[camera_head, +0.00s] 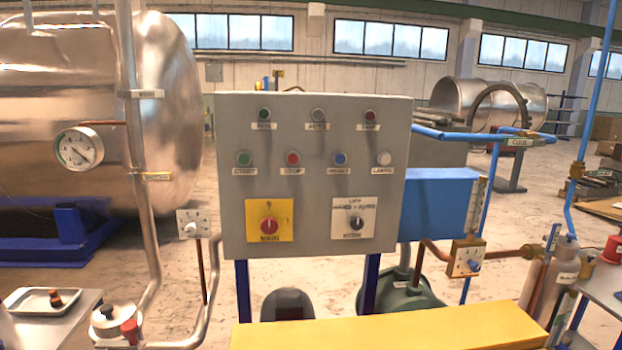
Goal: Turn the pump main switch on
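A grey control panel (312,215) stands upright in the middle of the view on blue legs. At its lower left is a yellow square plate with a red rotary switch (269,226), which looks like the main switch. A small label under it is too blurred to read surely, and I cannot tell the switch's exact position. To its right is a white plate with a black selector knob (356,222). Above are a row of buttons, green (244,159), red (292,158), blue (340,158) and white (384,158), and a row of lamps. My gripper is not in view.
A yellow bench-like block (390,333) lies low in front of the panel. A large steel tank (100,110) stands left, with a gauge (79,148) and pipes. A dial box (193,225) is left of the panel. A blue box (440,200) and a valve box (466,258) are right.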

